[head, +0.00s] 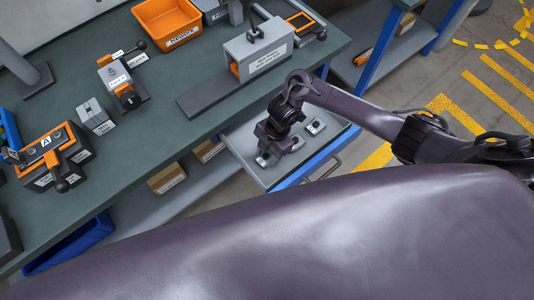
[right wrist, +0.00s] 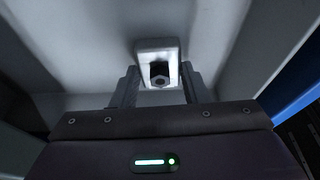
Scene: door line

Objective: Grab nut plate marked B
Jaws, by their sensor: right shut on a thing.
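An open drawer (head: 252,165) under the bench holds small light nut plates with dark nuts. One nut plate (head: 316,127) lies at the drawer's right side, apart from my gripper. My right gripper (head: 268,150) reaches down into the drawer. In the right wrist view, my right gripper (right wrist: 160,85) is shut on a pale nut plate (right wrist: 158,48) with a dark hexagonal nut, one finger on each side. The gripper partly hides the plates around it in the head view. No letter on any plate is readable. My left gripper is not in view.
On the green bench stand a grey block fixture (head: 258,52), an orange bin (head: 166,20), an orange-black fixture marked A (head: 48,150) and a small clamp fixture (head: 122,88). The drawer walls enclose my gripper closely. Cardboard boxes (head: 167,178) sit on the shelf below.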

